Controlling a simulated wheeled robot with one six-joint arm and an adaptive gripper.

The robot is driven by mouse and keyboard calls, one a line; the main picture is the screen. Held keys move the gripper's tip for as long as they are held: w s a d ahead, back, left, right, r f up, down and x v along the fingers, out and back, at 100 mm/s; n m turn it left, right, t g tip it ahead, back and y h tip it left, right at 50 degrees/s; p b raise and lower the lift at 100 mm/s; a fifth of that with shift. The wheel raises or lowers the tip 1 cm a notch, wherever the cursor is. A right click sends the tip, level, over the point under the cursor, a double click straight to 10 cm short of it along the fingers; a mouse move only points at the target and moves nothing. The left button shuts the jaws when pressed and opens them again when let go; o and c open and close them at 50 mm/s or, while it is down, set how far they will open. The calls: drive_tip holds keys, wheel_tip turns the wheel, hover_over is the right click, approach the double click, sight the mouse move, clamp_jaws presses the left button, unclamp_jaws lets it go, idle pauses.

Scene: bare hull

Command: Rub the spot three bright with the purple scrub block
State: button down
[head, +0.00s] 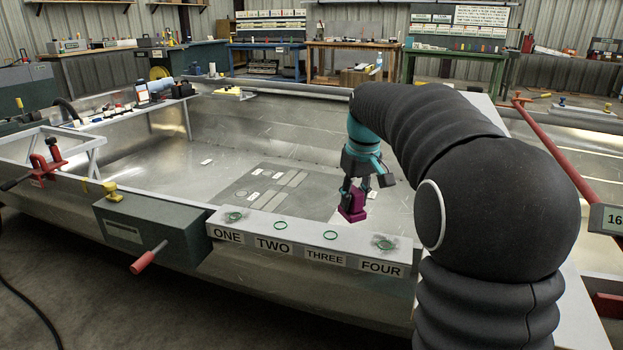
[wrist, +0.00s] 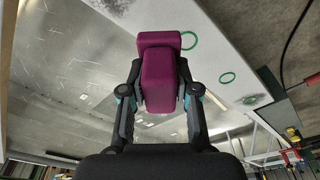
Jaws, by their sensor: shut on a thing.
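My gripper (head: 357,187) is shut on the purple scrub block (head: 352,207) and holds it just behind the ledge (head: 257,226), near spots three and four. Spot three (head: 330,235) is a green ring above the THREE label, with no grey smudge visible in it. In the wrist view the block (wrist: 160,80) sits between both fingers (wrist: 160,92). A clean ring, apparently spot three (wrist: 188,40), lies just beside the block there. I cannot tell the block's exact height, but no contact with the ledge shows.
Spot one (head: 234,217) and spot four (head: 383,243) have grey smudges around their rings. Spot two (head: 281,225) looks clean. A grey box (head: 150,232) with a red handle stands left of the ledge. The hull floor behind is mostly open, with small pale pieces lying about.

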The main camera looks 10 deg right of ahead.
drive_tip(key=shift+r+p, duration=0.75)
drive_tip(key=shift+r, duration=0.4)
